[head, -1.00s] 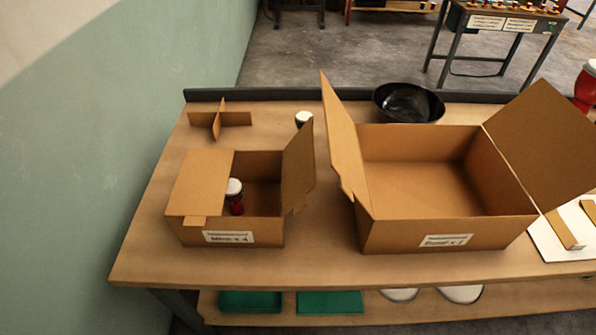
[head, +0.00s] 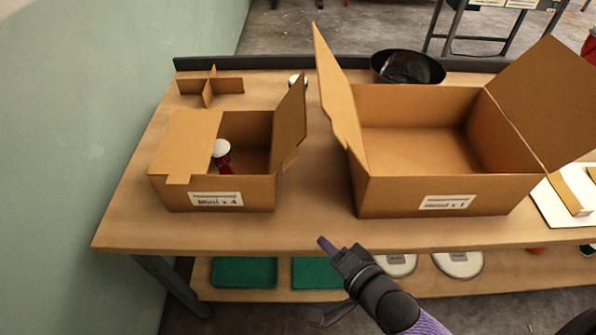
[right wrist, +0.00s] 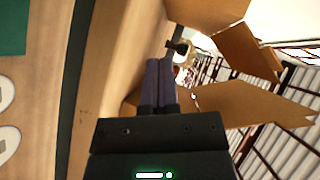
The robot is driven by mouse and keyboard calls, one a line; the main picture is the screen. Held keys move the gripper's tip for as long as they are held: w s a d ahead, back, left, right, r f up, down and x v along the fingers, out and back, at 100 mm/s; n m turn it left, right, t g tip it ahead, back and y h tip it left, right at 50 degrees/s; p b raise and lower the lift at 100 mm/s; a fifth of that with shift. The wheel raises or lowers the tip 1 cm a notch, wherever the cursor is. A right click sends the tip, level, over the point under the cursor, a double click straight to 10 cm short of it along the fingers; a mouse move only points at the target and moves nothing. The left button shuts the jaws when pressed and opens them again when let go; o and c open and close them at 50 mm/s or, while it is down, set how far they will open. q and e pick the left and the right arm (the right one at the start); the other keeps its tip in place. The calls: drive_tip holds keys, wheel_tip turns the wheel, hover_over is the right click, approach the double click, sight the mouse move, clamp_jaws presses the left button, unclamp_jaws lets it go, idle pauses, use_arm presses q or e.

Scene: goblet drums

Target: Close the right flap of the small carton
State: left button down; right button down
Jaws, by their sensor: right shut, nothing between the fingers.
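The small carton (head: 222,196) stands on the left part of the bench. Its left flap (head: 186,139) lies folded over the opening. Its right flap (head: 290,124) stands up, leaning slightly outward. A small red drum with a white head (head: 222,152) shows inside. My right gripper (head: 326,243) is at the bench's front edge, in front of and to the right of the small carton, apart from it. In the right wrist view its fingers (right wrist: 159,82) are together with nothing between them. My left gripper is not in view.
A large open carton (head: 400,195) stands to the right, its left flap (head: 335,95) raised towards the small carton. A black bowl (head: 408,68) and a cardboard divider (head: 209,87) lie behind. A narrow strip of bench (head: 315,190) between the cartons is clear.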

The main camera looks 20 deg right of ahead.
sight(293, 153)
drive_tip(key=d+r+m+t+y, duration=0.5)
drive_tip(key=r+m+t, duration=0.2)
drive_tip(key=m, duration=0.1)
drive_tip(key=x, duration=0.4)
drive_tip(key=a+x, duration=0.1)
drive_tip(key=x, duration=0.3)
drive_tip(key=s+x, duration=0.1)
drive_tip(key=x, duration=0.2)
drive_tip(key=shift+w+a+r, duration=0.35)
drive_tip(key=shift+a+r, duration=0.05)
drive_tip(key=shift+w+a+r, duration=0.1)
drive_tip(key=shift+a+r, duration=0.1)
drive_tip(key=shift+a, duration=0.2)
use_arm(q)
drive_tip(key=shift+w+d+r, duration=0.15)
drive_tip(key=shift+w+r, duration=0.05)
